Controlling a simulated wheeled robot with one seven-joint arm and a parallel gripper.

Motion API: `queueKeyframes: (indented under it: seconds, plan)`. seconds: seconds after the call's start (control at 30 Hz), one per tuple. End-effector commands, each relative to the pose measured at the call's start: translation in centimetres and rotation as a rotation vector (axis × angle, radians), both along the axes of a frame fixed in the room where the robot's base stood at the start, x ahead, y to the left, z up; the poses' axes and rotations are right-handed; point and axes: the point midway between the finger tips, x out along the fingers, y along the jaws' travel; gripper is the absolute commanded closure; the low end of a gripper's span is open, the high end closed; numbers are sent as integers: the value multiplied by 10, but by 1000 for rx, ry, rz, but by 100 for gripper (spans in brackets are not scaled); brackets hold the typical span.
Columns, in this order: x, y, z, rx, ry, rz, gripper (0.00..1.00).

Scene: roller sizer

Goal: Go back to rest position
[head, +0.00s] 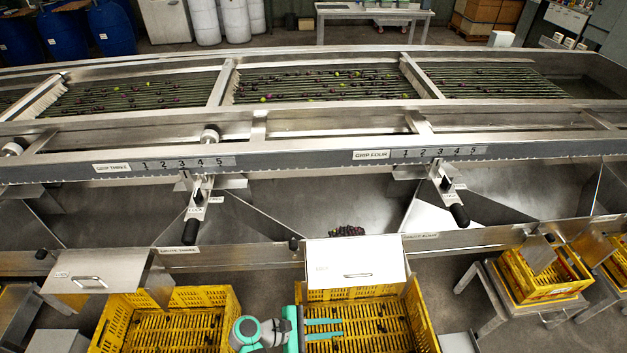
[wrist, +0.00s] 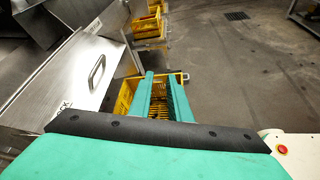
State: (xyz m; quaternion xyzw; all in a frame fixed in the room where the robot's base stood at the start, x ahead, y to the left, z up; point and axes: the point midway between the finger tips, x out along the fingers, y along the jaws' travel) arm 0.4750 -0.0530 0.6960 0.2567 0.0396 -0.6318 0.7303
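My gripper (head: 341,328) is over the yellow crate (head: 414,318) at the bottom middle of the head view. Its two teal fingers point right and stand apart with nothing between them. The wrist view shows the same open fingers (wrist: 160,76), with a yellow crate (wrist: 124,98) beneath and beyond them. Dark olives lie on the slatted floor of the crate. I cannot tell the exact height of the gripper above the crate.
A steel lid with a handle (head: 357,264) sits just behind the gripper; a lid (wrist: 85,75) is close left in the wrist view. Another yellow crate (head: 228,300) stands left. The roller sizer (head: 300,150) spans the back. Floor at right (wrist: 245,75) is clear.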

Motion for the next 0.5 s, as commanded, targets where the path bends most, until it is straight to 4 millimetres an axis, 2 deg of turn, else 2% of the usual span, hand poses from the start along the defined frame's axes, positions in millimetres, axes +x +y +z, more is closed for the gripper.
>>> queueKeyframes:
  seconds: [0.33,0.5]
  plan:
    - [-21,-8,-42,151,-80,69,83]
    - [-40,-7,-69,276,-148,108,83]
